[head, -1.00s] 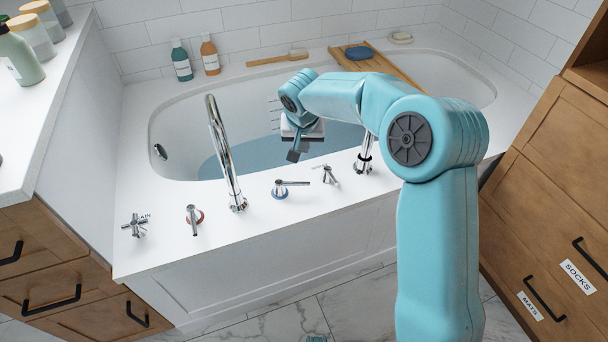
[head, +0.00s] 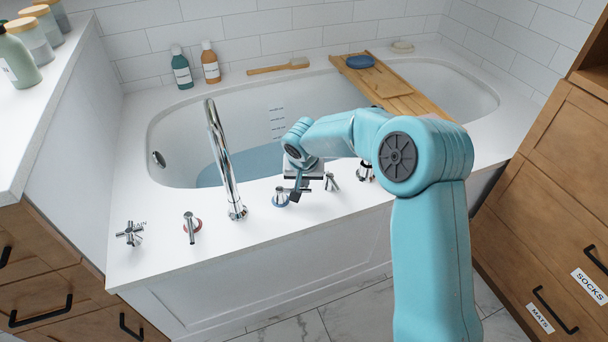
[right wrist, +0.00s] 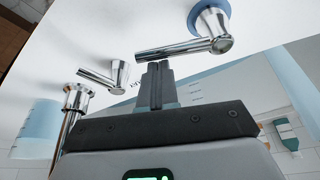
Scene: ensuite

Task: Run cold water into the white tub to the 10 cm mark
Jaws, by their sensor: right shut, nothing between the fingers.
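The white tub (head: 160,130) holds blue-tinted water (head: 205,176). Blue level marks (head: 277,122) show on its far inner wall, above the water line. The tall chrome spout (head: 220,155) stands on the front deck; I see no stream from it. The blue-ringed lever tap (head: 280,197) is on the deck right of the spout; its handle is partly hidden by my right gripper (head: 296,197). In the right wrist view, my right gripper (right wrist: 154,72) is shut and empty, its tips at the blue-ringed lever (right wrist: 180,48); contact is unclear. My left gripper is out of view.
A red-ringed lever (head: 192,226) and a cross handle (head: 130,233) stand left on the deck. A small chrome lever (head: 331,181) is close right of my gripper. A wooden tray (head: 385,85) spans the tub. Bottles (head: 210,63) and a brush (head: 280,66) line the back rim.

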